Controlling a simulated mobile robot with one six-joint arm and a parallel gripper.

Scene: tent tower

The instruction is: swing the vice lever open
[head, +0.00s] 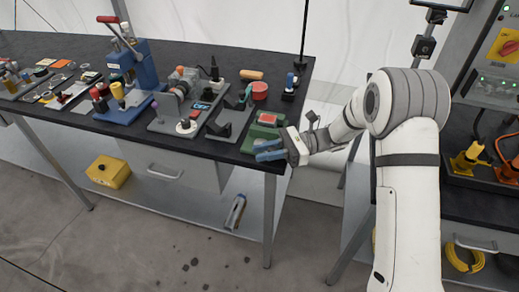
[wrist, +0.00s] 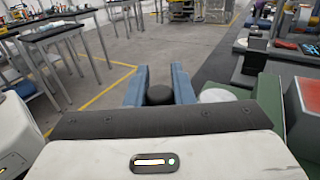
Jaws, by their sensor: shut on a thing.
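The vice (head: 264,132) is a green block at the right front corner of the bench, with an orange-red part on its top. It also shows at the right in the wrist view (wrist: 248,110). My gripper (head: 259,151) is in front of the vice at the bench's front edge. In the wrist view my gripper (wrist: 161,76) has its blue fingers on either side of a dark round knob (wrist: 159,95), which I take as the lever's end. The fingers are shut on it. The rest of the lever is hidden behind the gripper's body.
A yellow box (head: 108,172) stands on the shelf below. A control cabinet (head: 497,60) stands at the right. Open floor lies in front of the bench.

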